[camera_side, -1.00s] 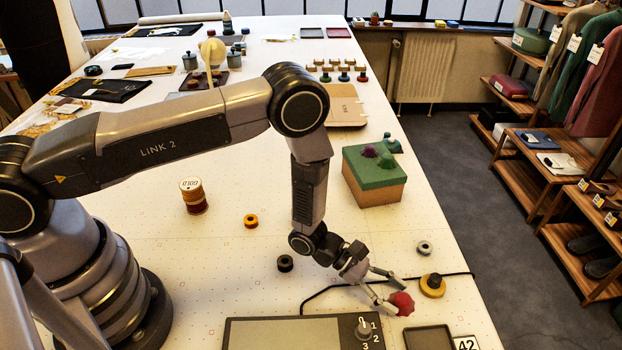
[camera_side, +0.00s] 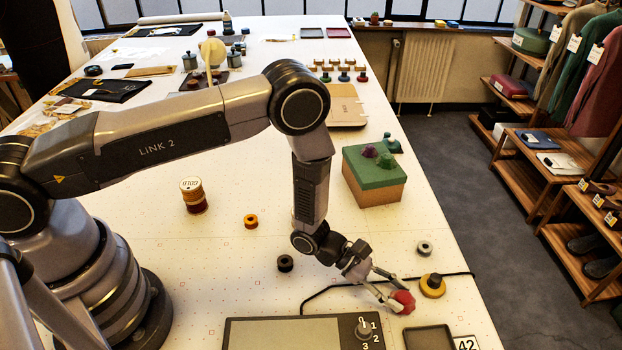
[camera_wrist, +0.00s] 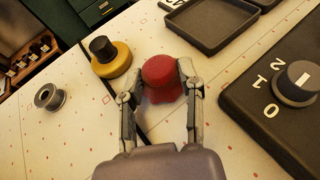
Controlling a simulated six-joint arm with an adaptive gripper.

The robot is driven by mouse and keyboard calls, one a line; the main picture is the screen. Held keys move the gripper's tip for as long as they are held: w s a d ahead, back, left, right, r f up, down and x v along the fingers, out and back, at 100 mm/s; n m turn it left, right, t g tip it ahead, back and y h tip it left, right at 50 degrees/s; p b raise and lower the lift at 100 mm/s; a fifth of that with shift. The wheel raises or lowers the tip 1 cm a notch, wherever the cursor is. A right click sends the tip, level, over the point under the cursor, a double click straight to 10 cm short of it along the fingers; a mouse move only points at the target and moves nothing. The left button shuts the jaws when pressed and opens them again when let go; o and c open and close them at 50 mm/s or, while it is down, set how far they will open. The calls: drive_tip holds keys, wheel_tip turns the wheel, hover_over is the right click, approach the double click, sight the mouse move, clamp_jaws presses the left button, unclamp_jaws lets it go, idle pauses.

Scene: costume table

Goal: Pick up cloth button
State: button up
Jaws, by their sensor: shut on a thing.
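The cloth button appears to be the red, rounded piece (camera_side: 403,301) at the front right of the white table. It also shows in the wrist view (camera_wrist: 160,72), between the fingertips. My gripper (camera_side: 394,294) is shut on it, with one finger on each side. In the wrist view my gripper (camera_wrist: 160,90) shows both fingertips against its sides. Its underside is hidden, so I cannot tell whether it touches the table.
A yellow round piece with a black knob (camera_side: 433,285) stands close to the right. A black cable runs past. A dark panel with a dial (camera_side: 362,328) and a dark empty tray (camera_side: 429,338) lie in front. A grey spool (camera_side: 425,248) stands behind.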

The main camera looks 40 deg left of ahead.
wheel_tip(320, 180, up, 3)
drive_tip(key=shift+f, duration=0.1)
drive_tip(key=s+a+r, duration=0.9)
drive_tip(key=a+r, duration=0.1)
drive_tip(key=w+a+r+n+t+y, duration=0.15)
drive_tip(key=w+a+r, duration=0.25)
drive_tip(key=w+a, duration=0.4)
drive_tip(key=w+a+r+n+t, duration=0.2)
drive_tip(key=w+a+r, duration=0.2)
drive_tip(key=w+a, duration=0.35)
hover_over(358, 165)
drive_tip(key=shift+t, duration=0.25)
drive_tip(key=f, duration=0.8)
drive_tip(key=shift+s+f, duration=0.35)
drive_tip(key=shift+f, duration=0.05)
drive_tip(key=shift+w+f, duration=0.35)
drive_tip(key=shift+f, duration=1.6)
